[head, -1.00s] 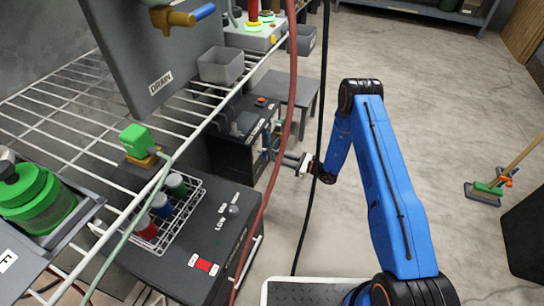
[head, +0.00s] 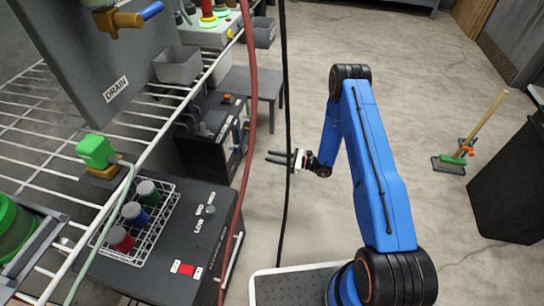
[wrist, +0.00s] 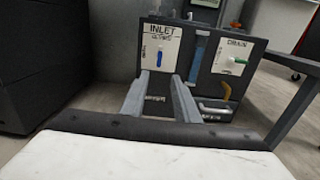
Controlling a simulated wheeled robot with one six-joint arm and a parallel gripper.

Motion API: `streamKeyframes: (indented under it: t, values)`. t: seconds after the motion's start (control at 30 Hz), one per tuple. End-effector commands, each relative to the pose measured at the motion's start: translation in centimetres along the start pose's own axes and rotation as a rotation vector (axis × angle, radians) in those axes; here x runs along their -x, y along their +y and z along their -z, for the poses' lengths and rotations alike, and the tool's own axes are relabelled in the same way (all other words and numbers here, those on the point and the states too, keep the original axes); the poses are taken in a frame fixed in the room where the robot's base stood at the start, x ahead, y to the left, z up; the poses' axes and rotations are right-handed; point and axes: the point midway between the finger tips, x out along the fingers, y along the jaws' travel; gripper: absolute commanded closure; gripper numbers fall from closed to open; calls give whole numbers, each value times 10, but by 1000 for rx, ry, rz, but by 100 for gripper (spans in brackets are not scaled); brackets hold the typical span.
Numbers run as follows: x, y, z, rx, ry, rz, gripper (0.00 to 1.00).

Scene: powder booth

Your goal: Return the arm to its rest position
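My blue arm stands at the right of the shelving in the head view, with its upper part raised and its wrist pointing left. My gripper (head: 282,158) is at the end of it, over open floor, to the right of a black machine. Its two fingers are apart with nothing between them. In the wrist view the fingers (wrist: 160,97) also show apart and empty, pointing toward a dark panel (wrist: 214,97) marked INLET and DRAIN. They do not appear to touch it.
A black hanging cable (head: 286,110) passes close by my gripper, and a red hose (head: 249,100) hangs left of it. The wire rack (head: 60,118), a dark box (head: 182,262) with a basket of cups, and a small table (head: 255,85) stand left.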

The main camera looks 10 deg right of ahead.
Motion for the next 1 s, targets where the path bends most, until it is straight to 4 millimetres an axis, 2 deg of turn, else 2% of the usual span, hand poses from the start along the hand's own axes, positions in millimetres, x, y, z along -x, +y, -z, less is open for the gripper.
streamKeyframes:
  t: [0.27,0.37,0.47,0.67,1.0]
  values:
    - [0,0,-2,2,0,-2,72]
    - [-2,0,-14,17,2,-20,72]
    - [-5,4,-40,48,7,-60,72]
    - [-8,18,-106,139,31,-174,72]
    - [-2,58,-209,308,93,-364,72]
